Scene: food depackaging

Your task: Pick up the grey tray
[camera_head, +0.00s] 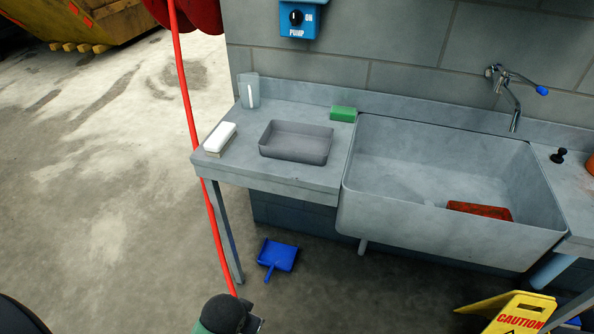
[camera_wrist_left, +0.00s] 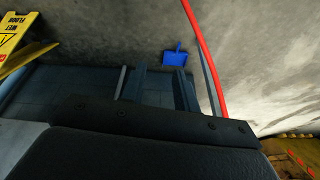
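The grey tray (camera_head: 295,143) is a shallow rectangular tray with rounded corners. It sits upright on the counter left of the sink in the head view, and it looks empty. No gripper is near it in that view. My left gripper (camera_wrist_left: 162,88) shows in the left wrist view as two dark fingers standing apart beyond a dark screwed plate. Nothing shows between them but the background. The tray is not seen in the wrist view. My right gripper is not in view.
On the counter (camera_head: 255,174), a white brush (camera_head: 220,136), a clear cup (camera_head: 249,90) and a green sponge (camera_head: 343,114) surround the tray. The sink (camera_head: 440,228) adjoins on the right. A red hose (camera_head: 196,140) hangs before the left end. A blue dustpan (camera_head: 277,256) lies below.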

